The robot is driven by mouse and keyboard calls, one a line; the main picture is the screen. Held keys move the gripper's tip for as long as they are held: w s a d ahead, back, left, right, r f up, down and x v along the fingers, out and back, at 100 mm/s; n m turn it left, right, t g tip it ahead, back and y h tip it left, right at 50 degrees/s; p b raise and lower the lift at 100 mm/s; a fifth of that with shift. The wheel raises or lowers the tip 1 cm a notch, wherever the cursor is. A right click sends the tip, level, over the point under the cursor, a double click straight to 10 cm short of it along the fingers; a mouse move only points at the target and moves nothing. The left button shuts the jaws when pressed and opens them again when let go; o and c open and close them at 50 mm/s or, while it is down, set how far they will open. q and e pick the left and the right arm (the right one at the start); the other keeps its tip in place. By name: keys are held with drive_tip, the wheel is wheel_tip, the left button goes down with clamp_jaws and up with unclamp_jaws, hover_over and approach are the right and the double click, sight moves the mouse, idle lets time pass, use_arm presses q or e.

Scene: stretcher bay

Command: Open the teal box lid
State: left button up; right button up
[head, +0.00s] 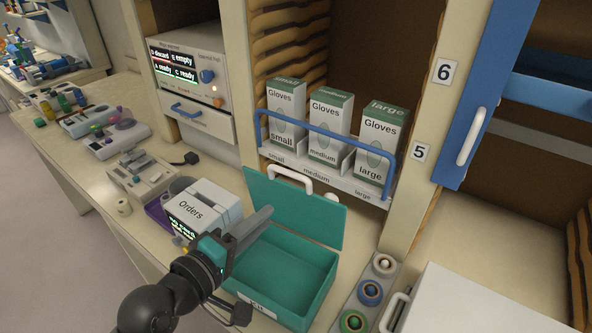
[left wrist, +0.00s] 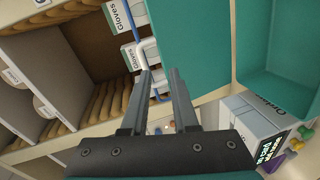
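The teal box (head: 300,262) sits on the counter with its inside showing and looks empty. Its teal lid (head: 295,212) stands raised at the back edge, with a white handle (head: 290,176) at its top. In the left wrist view the lid (left wrist: 190,38) fills the upper middle, the box (left wrist: 285,50) is at the right, and the white handle (left wrist: 143,52) is just beyond the fingertips. My left gripper (head: 268,214) reaches over the box's left side in front of the lid. Its fingers (left wrist: 159,72) are apart with nothing between them. My right gripper is not in view.
A white Orders box (head: 205,207) stands left of the teal box. Glove boxes (head: 328,122) stand behind on a shelf with a blue rail (head: 325,130). A grey holder with round items (head: 370,293) and a white case (head: 455,300) are to the right.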

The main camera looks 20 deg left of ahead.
sight(290, 172)
use_arm(q)
drive_tip(key=w, duration=0.5)
drive_tip(key=w+d+n+t+p, duration=0.1)
drive_tip(key=w, duration=0.4)
drive_tip(key=w+d+r+n, duration=0.1)
drive_tip(key=w, duration=0.4)
drive_tip(key=shift+w+d+p, duration=0.15)
drive_tip(key=shift+d+p, duration=0.1)
drive_tip(key=shift+p, duration=0.05)
clamp_jaws()
idle(1.2)
